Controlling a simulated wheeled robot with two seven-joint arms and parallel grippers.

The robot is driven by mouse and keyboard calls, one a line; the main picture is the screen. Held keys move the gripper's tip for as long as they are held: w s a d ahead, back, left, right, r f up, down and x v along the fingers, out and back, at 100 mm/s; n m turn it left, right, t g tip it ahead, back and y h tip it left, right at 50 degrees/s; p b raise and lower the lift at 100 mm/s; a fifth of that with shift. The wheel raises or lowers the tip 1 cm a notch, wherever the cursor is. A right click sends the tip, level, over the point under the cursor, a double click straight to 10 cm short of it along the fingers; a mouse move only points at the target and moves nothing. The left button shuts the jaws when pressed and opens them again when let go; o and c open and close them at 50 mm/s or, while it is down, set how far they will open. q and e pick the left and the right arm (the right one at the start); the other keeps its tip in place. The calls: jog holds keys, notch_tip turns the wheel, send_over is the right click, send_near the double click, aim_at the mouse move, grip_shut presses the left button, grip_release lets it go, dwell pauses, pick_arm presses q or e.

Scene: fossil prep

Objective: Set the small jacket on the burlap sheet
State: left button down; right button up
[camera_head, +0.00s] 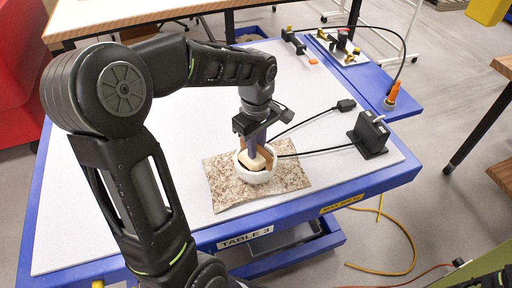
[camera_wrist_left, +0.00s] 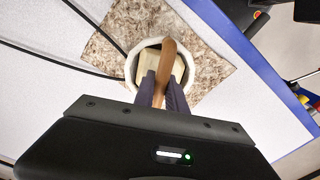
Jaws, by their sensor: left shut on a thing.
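The small jacket (camera_head: 258,177) is a round white bowl-like shell with a pale block inside and a brown wooden bar across its top. It also shows in the left wrist view (camera_wrist_left: 131,68). The burlap sheet (camera_head: 221,186) is a mottled brown-grey piece on the table; it shows around the jacket in the wrist view (camera_wrist_left: 207,84). My left gripper (camera_head: 254,148) points down over the jacket, its fingers shut on the brown bar (camera_wrist_left: 168,58). The jacket is upright over the middle of the sheet; I cannot tell whether its underside touches it. My right gripper is out of view.
A black box (camera_head: 371,134) with a cable stands right of the sheet, and a black plug (camera_head: 345,104) lies behind it. A small board with fittings (camera_head: 345,49) is at the far right. The white tabletop (camera_head: 110,205) is clear on the left.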

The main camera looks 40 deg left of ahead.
pick_arm(q)
jog(key=shift+f, duration=0.3)
jog(key=shift+f, duration=0.1)
jog(key=shift+s+d+f+b, duration=0.1)
jog(key=shift+f+b, duration=0.5)
jog(key=shift+f, duration=0.05)
jog(key=c, duration=1.4)
grip_release()
jog(key=shift+s, duration=0.1)
jog(key=shift+o, duration=0.2)
jog(key=shift+r, duration=0.1)
jog(key=shift+r+p, duration=0.2)
jog(key=shift+p, duration=0.1)
notch_tip(320, 180, up, 13)
jog(key=shift+w, duration=0.25)
jog(key=shift+f, duration=0.1)
